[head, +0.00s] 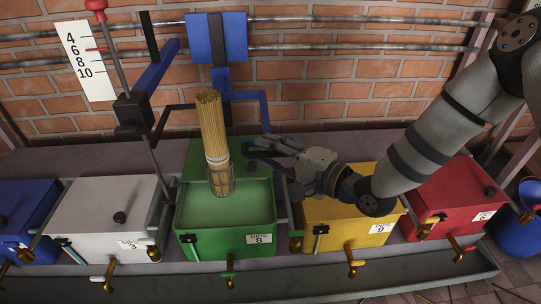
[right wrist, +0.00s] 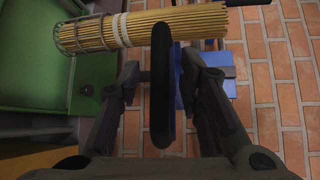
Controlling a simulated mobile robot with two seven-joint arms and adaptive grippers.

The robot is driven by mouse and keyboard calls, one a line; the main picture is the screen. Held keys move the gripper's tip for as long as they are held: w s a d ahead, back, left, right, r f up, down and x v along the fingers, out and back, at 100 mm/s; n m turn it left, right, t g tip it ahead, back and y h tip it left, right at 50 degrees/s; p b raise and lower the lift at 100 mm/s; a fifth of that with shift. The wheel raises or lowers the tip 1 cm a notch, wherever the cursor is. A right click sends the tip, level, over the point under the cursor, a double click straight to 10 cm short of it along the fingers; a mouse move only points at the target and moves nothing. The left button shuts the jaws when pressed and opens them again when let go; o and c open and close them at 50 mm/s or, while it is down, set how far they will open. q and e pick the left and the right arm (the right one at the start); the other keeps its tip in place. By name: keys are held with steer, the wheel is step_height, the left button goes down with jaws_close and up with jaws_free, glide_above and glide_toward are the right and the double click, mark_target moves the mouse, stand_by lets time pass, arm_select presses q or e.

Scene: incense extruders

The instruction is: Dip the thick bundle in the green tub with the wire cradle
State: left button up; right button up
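The green tub (head: 258,241) stands open in the head view, with pale green liquid inside and its lid (head: 192,164) raised behind. The thick bundle (head: 211,122) of yellow sticks stands upright in the wire cradle (head: 220,180), in front of the lid. Its lower end overlaps the liquid; I cannot tell whether it touches. The bundle (right wrist: 170,24) and cradle (right wrist: 82,36) also show in the right wrist view. My right gripper (head: 272,150) is right of the bundle. In the wrist view its fingers are apart, either side of a black rounded handle (right wrist: 160,85). My left gripper is out of view.
Closed white (head: 95,220), yellow (head: 340,215) and red (head: 450,195) tubs flank the green one, with a blue tub (head: 25,210) at far left. Blue lever parts (head: 235,40) and wall pipes are behind. A number scale (head: 86,60) is at upper left.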

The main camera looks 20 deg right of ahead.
jaws_close()
steer(key=shift+f, duration=0.15)
arm_select(q)
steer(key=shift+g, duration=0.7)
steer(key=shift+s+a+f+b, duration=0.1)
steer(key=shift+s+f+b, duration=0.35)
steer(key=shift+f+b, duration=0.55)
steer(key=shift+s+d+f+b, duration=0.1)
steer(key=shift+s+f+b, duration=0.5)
steer(key=shift+b, duration=0.75)
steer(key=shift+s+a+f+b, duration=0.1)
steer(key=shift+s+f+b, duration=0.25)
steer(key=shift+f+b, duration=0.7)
arm_select(e)
step_height(320, 180, down, 15)
steer(key=shift+s+f, duration=0.2)
steer(key=shift+s, duration=0.1)
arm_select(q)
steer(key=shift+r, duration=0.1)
arm_select(e)
steer(key=shift+f, duration=0.1)
jaws_free()
steer(key=shift+f, duration=0.1)
steer(key=shift+w, duration=0.1)
